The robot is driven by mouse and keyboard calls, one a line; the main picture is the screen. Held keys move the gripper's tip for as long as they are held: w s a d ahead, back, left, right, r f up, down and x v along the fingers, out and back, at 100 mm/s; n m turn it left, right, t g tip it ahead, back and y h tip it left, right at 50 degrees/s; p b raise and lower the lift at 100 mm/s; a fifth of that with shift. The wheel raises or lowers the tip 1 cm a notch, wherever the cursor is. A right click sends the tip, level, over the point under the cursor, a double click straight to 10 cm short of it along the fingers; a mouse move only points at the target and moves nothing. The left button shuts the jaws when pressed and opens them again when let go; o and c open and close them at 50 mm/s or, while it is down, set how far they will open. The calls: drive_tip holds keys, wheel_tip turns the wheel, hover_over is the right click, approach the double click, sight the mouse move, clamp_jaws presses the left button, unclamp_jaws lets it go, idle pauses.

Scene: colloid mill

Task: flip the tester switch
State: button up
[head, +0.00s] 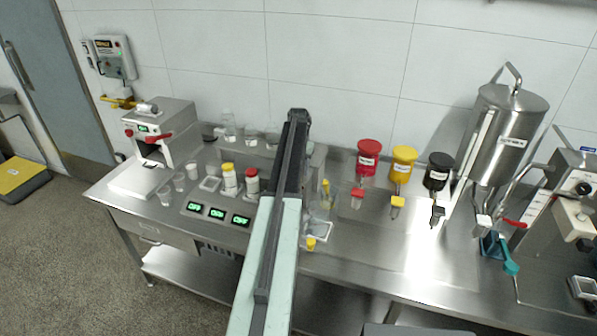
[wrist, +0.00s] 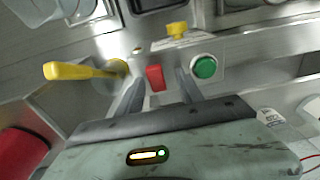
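In the wrist view a red switch (wrist: 155,77) sits on a grey metal panel (wrist: 228,88), beside a round green button (wrist: 204,67). I take it for the tester switch, but I read no label. My gripper (wrist: 158,80) has its two dark fingers spread, one on each side of the red switch, with gaps showing. Whether the fingertips touch the panel cannot be told. In the head view my arm reaches back over the steel bench, and its end (head: 298,118) hides the panel and the fingers.
Red (head: 369,160), yellow (head: 402,165) and black (head: 438,172) hoppers stand right of my arm. Capped bottles (head: 230,180) stand to its left.

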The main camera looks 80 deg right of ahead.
drive_tip(key=shift+s, duration=0.1)
drive_tip(key=shift+r, duration=0.1)
drive_tip(key=r+p, duration=0.8)
drive_tip(key=shift+a, duration=0.3)
drive_tip(key=shift+f, duration=0.15)
